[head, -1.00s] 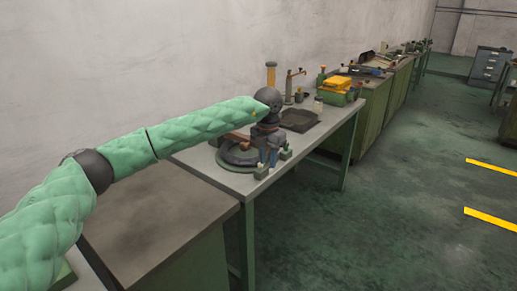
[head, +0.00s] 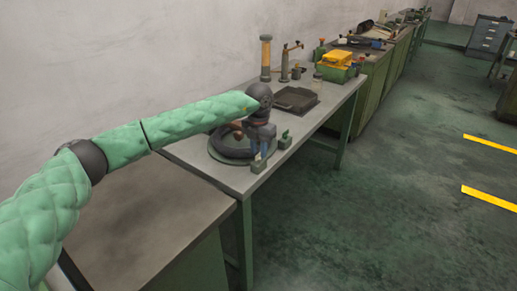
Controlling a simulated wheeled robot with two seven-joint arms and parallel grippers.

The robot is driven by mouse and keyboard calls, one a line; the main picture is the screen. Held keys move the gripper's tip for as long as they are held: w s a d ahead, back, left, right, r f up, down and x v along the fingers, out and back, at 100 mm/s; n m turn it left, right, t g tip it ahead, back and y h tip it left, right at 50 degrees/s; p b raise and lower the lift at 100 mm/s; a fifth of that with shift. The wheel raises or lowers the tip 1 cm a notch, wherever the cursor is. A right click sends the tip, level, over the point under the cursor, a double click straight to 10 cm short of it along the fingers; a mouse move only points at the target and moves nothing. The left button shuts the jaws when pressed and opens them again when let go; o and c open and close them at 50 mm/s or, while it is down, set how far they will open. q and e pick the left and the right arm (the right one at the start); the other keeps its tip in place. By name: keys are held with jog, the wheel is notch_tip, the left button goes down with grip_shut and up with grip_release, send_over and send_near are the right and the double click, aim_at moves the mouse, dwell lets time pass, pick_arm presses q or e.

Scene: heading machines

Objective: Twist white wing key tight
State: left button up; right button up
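My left gripper (head: 258,157) hangs from the dark wrist at the end of my green padded arm. It points down over the front part of the grey table, beside a round dark ring on a green disc (head: 226,153). Its fingers are small and partly merged with the things behind them, so their opening cannot be made out. A small pale spot shows at the fingertips; I cannot tell whether it is the white wing key. The wing key is not clearly visible. My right gripper is out of view.
Small green blocks (head: 285,140) stand at the table's right edge. A brown bench (head: 150,215) stands in front. The floor at right is open.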

pick_arm(q)
jog(key=shift+s+f, duration=0.15)
jog(key=shift+f, duration=0.3)
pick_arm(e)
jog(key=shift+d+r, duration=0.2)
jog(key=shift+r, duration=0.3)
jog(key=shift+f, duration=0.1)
pick_arm(q)
grip_shut()
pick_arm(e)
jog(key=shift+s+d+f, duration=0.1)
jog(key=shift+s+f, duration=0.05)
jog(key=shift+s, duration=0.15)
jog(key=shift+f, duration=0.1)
